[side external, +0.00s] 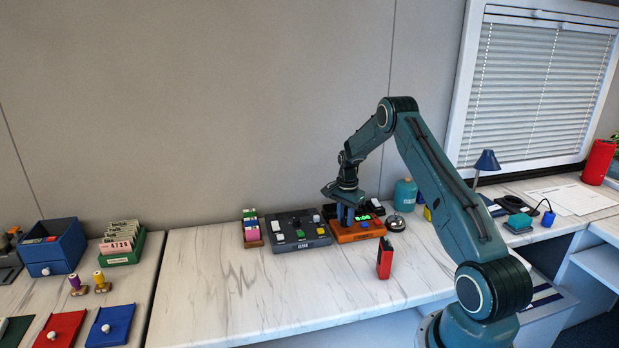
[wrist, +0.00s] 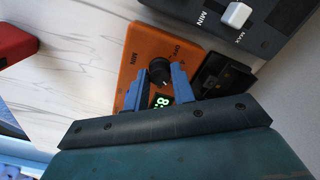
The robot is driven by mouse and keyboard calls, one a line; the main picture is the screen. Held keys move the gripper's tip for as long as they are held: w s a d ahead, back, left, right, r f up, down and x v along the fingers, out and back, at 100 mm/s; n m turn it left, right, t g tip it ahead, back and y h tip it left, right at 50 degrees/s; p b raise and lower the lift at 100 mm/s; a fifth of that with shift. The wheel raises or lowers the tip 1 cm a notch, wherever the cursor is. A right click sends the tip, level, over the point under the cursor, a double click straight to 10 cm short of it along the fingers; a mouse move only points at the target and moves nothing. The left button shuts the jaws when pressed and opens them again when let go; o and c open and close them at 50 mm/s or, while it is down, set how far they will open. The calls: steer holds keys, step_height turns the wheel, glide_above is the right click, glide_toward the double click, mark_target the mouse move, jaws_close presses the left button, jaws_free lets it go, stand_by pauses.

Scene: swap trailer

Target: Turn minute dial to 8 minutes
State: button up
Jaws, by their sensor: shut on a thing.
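The orange timer box (side external: 358,237) sits on the marble-look counter and also shows in the wrist view (wrist: 143,42). Its black minute dial (wrist: 158,69) carries a pale pointer mark, with "MIN" and "OFF" printed beside it. My gripper (side external: 346,222) points down over the box. Its blue fingers (wrist: 158,78) are shut on the dial, one on each side. The green lit display (wrist: 163,100) is partly covered in the wrist view, where an "8" and a colon show. In the side view, the dial is hidden behind the fingers.
A dark slider panel (side external: 298,231) stands close on the left of the box. A silver bell (side external: 396,223) and a teal bottle (side external: 405,195) are to the right.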

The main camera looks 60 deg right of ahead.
mark_target(345, 219)
steer(key=shift+m, duration=0.3)
steer(key=o, duration=1)
step_height(345, 219, up, 14)
stand_by(0.5)
